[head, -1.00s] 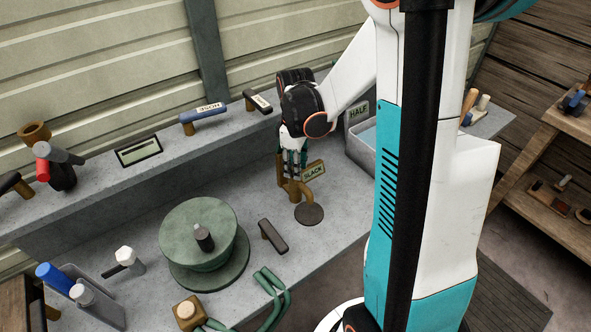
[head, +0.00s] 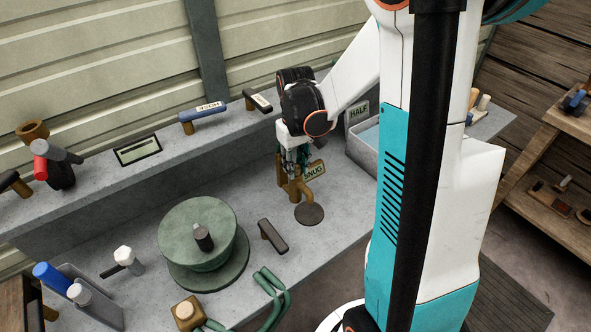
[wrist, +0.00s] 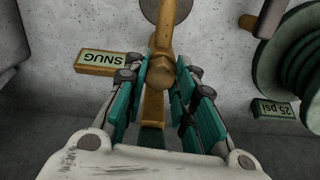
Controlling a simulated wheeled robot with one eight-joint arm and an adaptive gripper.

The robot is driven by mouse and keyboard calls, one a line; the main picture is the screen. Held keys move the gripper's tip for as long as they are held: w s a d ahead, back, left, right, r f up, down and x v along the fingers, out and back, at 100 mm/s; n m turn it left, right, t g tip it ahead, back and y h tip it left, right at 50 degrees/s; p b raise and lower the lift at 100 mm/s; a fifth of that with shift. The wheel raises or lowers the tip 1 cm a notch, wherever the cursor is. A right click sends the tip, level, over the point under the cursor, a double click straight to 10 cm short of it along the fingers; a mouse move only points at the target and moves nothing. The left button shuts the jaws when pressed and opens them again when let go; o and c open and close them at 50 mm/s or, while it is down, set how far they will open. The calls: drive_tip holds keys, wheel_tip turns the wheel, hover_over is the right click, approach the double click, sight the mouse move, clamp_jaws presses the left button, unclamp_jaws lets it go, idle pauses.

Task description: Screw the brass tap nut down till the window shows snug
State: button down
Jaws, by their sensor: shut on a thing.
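The brass tap (head: 306,195) stands on the grey bench, with its spout over a dark round disc (head: 309,213). Its small window (head: 314,172) reads SNUG, and the wrist view shows the same word on the window (wrist: 103,59). My gripper (head: 295,170) points down over the tap. In the wrist view its teal-padded fingers (wrist: 163,98) are shut on the brass nut (wrist: 161,79), one on each side. The fingers hide part of the nut.
A green drum (head: 198,225) stands left of the tap, with a dark-handled piece (head: 272,236) between them. A grey trough (head: 372,158) near a HALF sign (head: 359,112) is to the right. A blue hose handle (head: 204,112) is on the back ledge.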

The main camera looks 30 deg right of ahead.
sight(296, 167)
drive_tip(key=c, duration=1.5)
unclamp_jaws()
drive_tip(key=shift+r+p, duration=1.8)
drive_tip(key=shift+r, duration=0.7)
